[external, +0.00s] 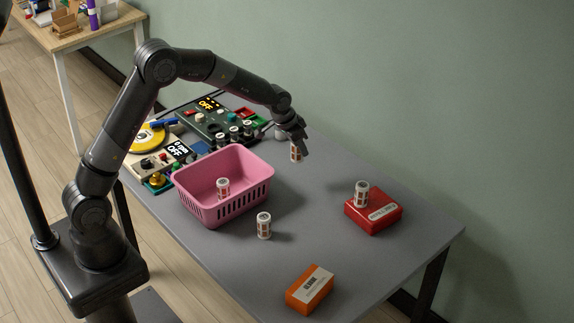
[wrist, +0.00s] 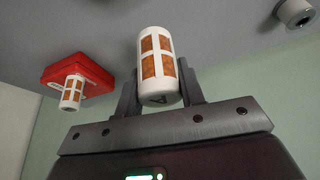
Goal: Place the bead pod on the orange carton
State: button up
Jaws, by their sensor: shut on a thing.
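The orange carton (external: 301,292) lies on the table at the front, with a pale label on top and nothing on it. My gripper (external: 299,148) is above the far part of the table, shut on a white bead pod (external: 296,154) with orange-brown windows. In the wrist view the held pod (wrist: 158,68) sits between the two fingers. Similar pods are a pod (external: 223,188) in the pink basket, a pod (external: 264,225) standing on the table, and a pod (external: 362,194) on the red carton. The orange carton is not in the wrist view.
The pink basket (external: 238,206) stands left of centre and the red carton (external: 383,216) at the right. Control panels (external: 213,123) with knobs and buttons fill the far left.

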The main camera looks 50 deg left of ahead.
jog(key=s+d+r+m+h, duration=0.1)
jog(key=s+d, duration=0.4)
jog(key=d, duration=0.3)
jog(key=s+d+r+m+g, duration=0.1)
jog(key=s+d+m, duration=0.1)
jog(key=s+d, duration=0.45)
jog(key=s+d+r+m+h, duration=0.1)
jog(key=s+d, duration=0.3)
jog(key=d, duration=0.6)
jog(key=s+d+r+m, duration=0.1)
jog(key=s+d+m, duration=0.1)
jog(key=s+d, duration=0.45)
jog(key=s+d+r+m+g, duration=0.1)
jog(key=s+d+m, duration=0.15)
jog(key=s, duration=0.65)
jog(key=s+d+r+m, duration=0.1)
jog(key=s+d, duration=0.5)
jog(key=s, duration=0.2)
jog(key=h, duration=0.1)
send_near(321, 285)
jog(key=shift+w+d+r, duration=0.25)
jog(key=shift+w+d, duration=0.05)
jog(key=shift+d, duration=0.45)
jog(key=shift+f, duration=2)
jog(key=o, duration=1)
jog(key=shift+f, duration=0.15)
